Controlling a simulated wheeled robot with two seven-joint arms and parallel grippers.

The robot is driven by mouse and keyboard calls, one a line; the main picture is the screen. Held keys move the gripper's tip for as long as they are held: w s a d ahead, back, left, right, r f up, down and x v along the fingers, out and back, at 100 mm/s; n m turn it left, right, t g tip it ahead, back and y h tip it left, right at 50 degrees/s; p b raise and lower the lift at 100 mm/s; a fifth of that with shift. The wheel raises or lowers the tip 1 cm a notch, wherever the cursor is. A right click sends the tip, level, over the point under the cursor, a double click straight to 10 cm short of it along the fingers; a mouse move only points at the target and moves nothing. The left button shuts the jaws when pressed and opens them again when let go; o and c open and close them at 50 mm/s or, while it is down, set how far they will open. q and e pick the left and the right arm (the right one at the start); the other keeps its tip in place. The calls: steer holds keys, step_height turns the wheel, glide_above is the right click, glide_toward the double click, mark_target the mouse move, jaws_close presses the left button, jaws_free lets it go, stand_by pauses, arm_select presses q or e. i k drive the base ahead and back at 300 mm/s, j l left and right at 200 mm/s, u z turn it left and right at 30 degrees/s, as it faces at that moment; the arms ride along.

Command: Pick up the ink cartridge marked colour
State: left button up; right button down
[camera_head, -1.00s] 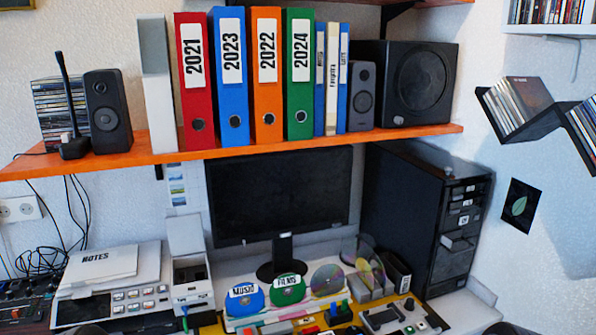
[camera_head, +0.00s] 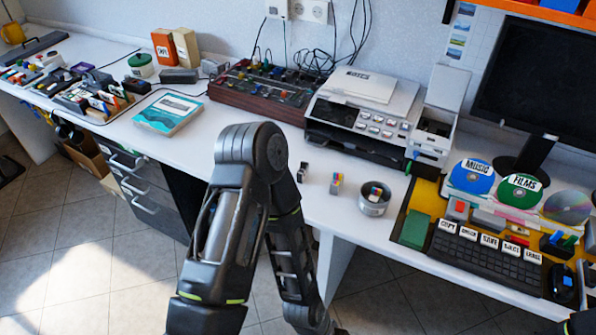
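Two small upright blocks stand on the white desk in front of the printer. One (camera_head: 336,183) is pale with coloured patches. The other (camera_head: 303,172) is dark with a white part. They look like ink cartridges, but any marking is too small to read. My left arm rises from the bottom edge, bends at a dark joint left of the blocks and runs back down. Its gripper is not visible. My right gripper is not visible either; only a dark piece shows in the bottom right corner.
A round metal tin (camera_head: 374,199) with small coloured pieces stands right of the blocks. The printer (camera_head: 363,117) and a mixer (camera_head: 262,92) are behind. A keyboard (camera_head: 484,257) lies at right. A book (camera_head: 168,113) lies left; bare desk surrounds the blocks.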

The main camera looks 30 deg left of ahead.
mark_target(336, 184)
steer(key=u, duration=0.75)
